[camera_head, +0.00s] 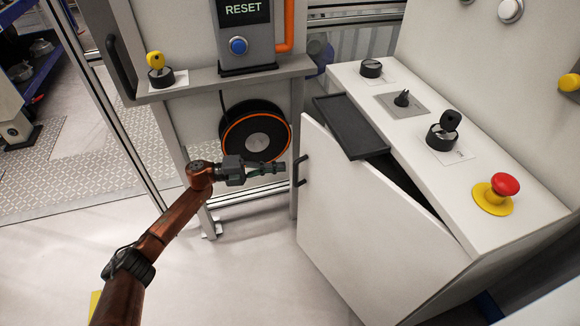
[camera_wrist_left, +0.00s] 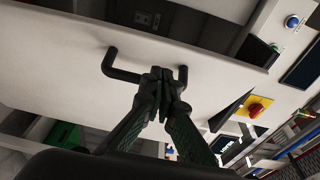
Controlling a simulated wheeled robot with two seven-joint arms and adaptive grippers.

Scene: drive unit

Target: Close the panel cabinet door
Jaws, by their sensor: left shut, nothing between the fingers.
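The white panel cabinet door (camera_head: 370,235) stands partly open, with a dark gap between its top edge and the cabinet (camera_head: 350,75). A black handle (camera_head: 300,170) sits near the door's left edge. My left gripper (camera_head: 281,168) is shut and empty, just left of the handle. In the left wrist view the closed fingertips (camera_wrist_left: 164,76) overlap the black handle (camera_wrist_left: 122,72) on the pale door (camera_wrist_left: 70,60); I cannot tell whether they touch it. My right gripper is not in view.
A dark tray (camera_head: 350,125) juts over the cabinet's left edge above the door. The cabinet top carries black knobs (camera_head: 443,132) and a red emergency button (camera_head: 502,188). A RESET stand (camera_head: 240,75) and a black-orange reel (camera_head: 255,130) are behind my left arm. The floor in front is clear.

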